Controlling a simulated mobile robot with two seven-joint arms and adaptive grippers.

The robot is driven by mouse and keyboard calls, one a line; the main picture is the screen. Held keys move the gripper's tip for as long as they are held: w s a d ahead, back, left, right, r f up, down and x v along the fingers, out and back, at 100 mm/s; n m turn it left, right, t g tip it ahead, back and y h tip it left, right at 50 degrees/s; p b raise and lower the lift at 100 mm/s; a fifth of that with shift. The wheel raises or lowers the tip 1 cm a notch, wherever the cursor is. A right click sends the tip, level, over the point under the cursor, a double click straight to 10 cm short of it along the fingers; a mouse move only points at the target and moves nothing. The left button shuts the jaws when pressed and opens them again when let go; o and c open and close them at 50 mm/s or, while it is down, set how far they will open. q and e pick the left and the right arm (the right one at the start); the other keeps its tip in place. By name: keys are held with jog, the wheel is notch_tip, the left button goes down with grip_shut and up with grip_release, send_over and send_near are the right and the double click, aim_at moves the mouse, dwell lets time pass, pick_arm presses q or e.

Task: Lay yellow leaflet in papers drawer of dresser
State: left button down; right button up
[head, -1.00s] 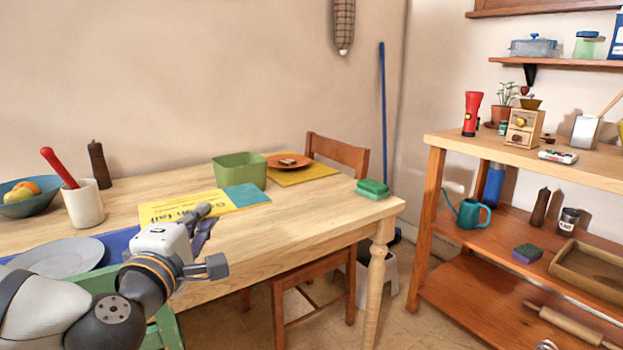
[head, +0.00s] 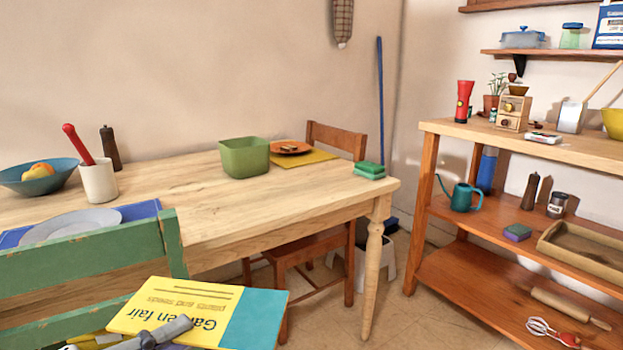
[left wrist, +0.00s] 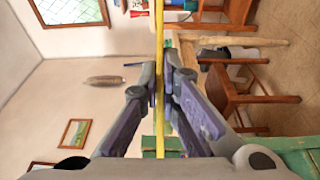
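The yellow leaflet (head: 185,306) has a blue end panel and the words "Garden fair". It is off the table, low in the head view, in front of the green chair. My left gripper (head: 150,338) shows at its near edge. In the left wrist view the leaflet (left wrist: 159,60) is a thin yellow strip, edge-on, between the two fingers of my left gripper (left wrist: 160,85), which are closed on it. The dresser and its papers drawer are not in view. My right gripper is not in view.
The wooden table (head: 260,205) holds a green bin (head: 244,158), a grey plate (head: 75,224), a utensil pot (head: 99,181) and a bowl. A green chair (head: 90,265) stands at its near side. A wooden shelf unit (head: 450,238) stands at the right.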

pick_arm(q)
jog(key=s+a+f+m+g+h, duration=0.1)
jog(key=s+f+m+g+h, duration=0.15)
jog(key=s, duration=0.45)
jog(key=w+r+n+t+y+p, duration=0.1)
jog(key=r+n+t+y+p, duration=0.1)
jog(key=n+y+p, duration=0.1)
jog(key=w+r+n+t+y+p, duration=0.1)
jog(key=r+n+t+y+p, duration=0.1)
jog(key=y, duration=0.4)
jog(key=w+r+n+t+y+p, duration=0.1)
jog(key=r+n+t+y+p, duration=0.2)
jog(key=n+y+p, duration=0.2)
jog(key=shift+a+r+n+y+p, duration=0.15)
jog(key=shift+r+n+y+p, duration=0.2)
jog(key=shift+n+p, duration=0.3)
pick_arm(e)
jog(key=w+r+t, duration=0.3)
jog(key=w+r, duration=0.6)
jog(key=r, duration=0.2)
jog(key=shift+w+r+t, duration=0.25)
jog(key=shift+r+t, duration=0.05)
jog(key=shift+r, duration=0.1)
pick_arm(q)
jog(key=shift+w, duration=0.1)
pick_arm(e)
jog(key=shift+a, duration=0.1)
